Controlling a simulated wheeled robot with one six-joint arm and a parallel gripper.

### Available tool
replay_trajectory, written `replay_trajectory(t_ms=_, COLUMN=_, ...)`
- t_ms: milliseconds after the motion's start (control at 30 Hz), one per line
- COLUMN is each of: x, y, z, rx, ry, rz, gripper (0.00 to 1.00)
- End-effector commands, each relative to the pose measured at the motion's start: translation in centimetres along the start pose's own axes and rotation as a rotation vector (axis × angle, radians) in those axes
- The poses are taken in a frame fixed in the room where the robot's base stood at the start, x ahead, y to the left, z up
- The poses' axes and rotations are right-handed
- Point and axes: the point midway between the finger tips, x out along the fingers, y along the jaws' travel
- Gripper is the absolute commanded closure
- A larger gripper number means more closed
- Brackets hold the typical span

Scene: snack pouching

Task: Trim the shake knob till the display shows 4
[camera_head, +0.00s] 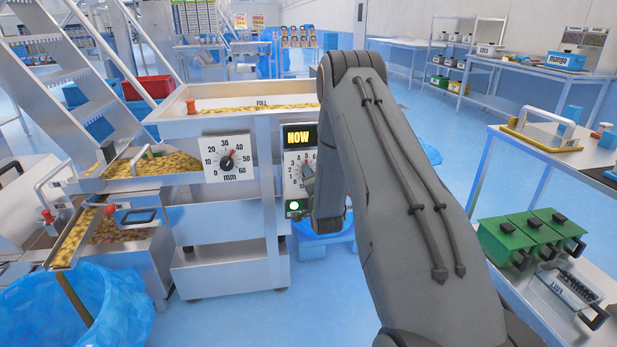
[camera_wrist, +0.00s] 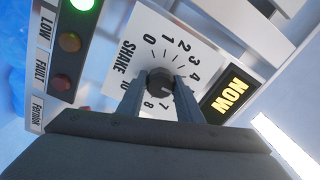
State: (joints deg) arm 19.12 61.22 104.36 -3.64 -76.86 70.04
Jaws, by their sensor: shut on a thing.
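The shake knob (camera_wrist: 160,80) is a small dark round knob on a white dial plate (camera_wrist: 150,40) marked SHAKE, with numbers from 0 to 10. My gripper (camera_wrist: 158,88) is shut on the knob, one finger on each side. The knob's pointer is too small to read for sure. The display (camera_wrist: 228,93) beside the dial reads NOW in yellow letters, not a number. It also shows in the head view (camera_head: 299,136), above the dial plate (camera_head: 293,167). There my arm hides the right part of the panel, and the knob is hard to make out.
A lit green lamp (camera_wrist: 84,4) and unlit amber (camera_wrist: 70,42) and red (camera_wrist: 62,82) lamps stand beside the dial. A separate mm dial (camera_head: 227,158) is on the hopper left of the panel. A table with green bins (camera_head: 507,245) is at the right.

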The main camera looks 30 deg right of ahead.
Motion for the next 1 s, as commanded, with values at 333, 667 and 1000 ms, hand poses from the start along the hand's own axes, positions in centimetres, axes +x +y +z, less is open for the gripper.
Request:
replay_trajectory(t_ms=333, x=0.05, y=0.01, z=-0.04, rx=0.298, ry=0.009, rz=-0.001, gripper=0.90)
replay_trajectory(t_ms=667, x=0.04, y=0.04, z=-0.06, rx=0.476, ry=0.014, rz=-0.001, gripper=0.90)
replay_trajectory(t_ms=1000, x=0.04, y=0.06, z=-0.06, rx=0.532, ry=0.015, rz=-0.001, gripper=0.90)
